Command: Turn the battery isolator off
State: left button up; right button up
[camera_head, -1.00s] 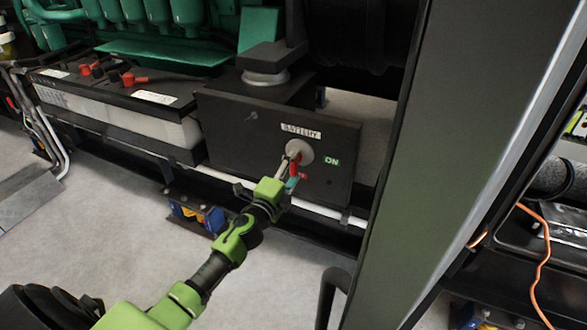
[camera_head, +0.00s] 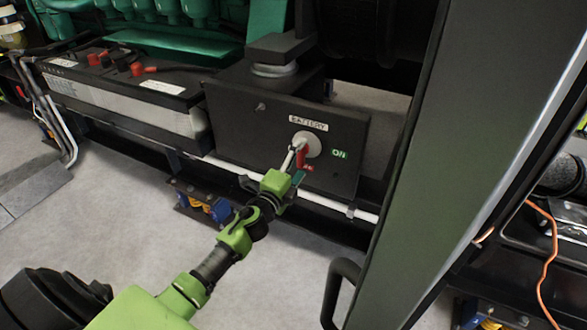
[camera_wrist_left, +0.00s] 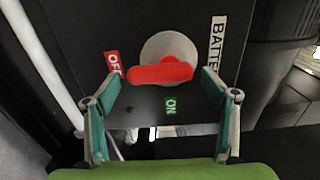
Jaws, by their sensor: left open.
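The battery isolator is a red handle (camera_head: 301,157) on a pale round disc (camera_head: 311,141) on a dark panel (camera_head: 240,140). A green ON label (camera_head: 338,154) is right of the disc; a red OFF label (camera_head: 308,167) is below it. The handle points down, close to OFF. In the left wrist view the handle (camera_wrist_left: 160,72) lies crosswise with its free end by the OFF label (camera_wrist_left: 114,64); the ON label (camera_wrist_left: 170,104) is to one side. My left gripper (camera_head: 294,164) is open, its fingers (camera_wrist_left: 160,80) at either end of the handle with small apparent gaps. Contact is unclear.
A battery bank (camera_head: 130,95) with red terminals is left of the panel. A white pipe (camera_head: 330,209) runs below the panel. A large green-grey post (camera_head: 440,150) stands close on the right. Pale floor (camera_head: 120,220) is open at lower left.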

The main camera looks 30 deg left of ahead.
pick_arm(q)
jog(key=s, duration=1.1)
jog(key=shift+s+d, duration=0.3)
jog(key=shift+d, duration=0.05)
jog(key=shift+f, duration=0.1)
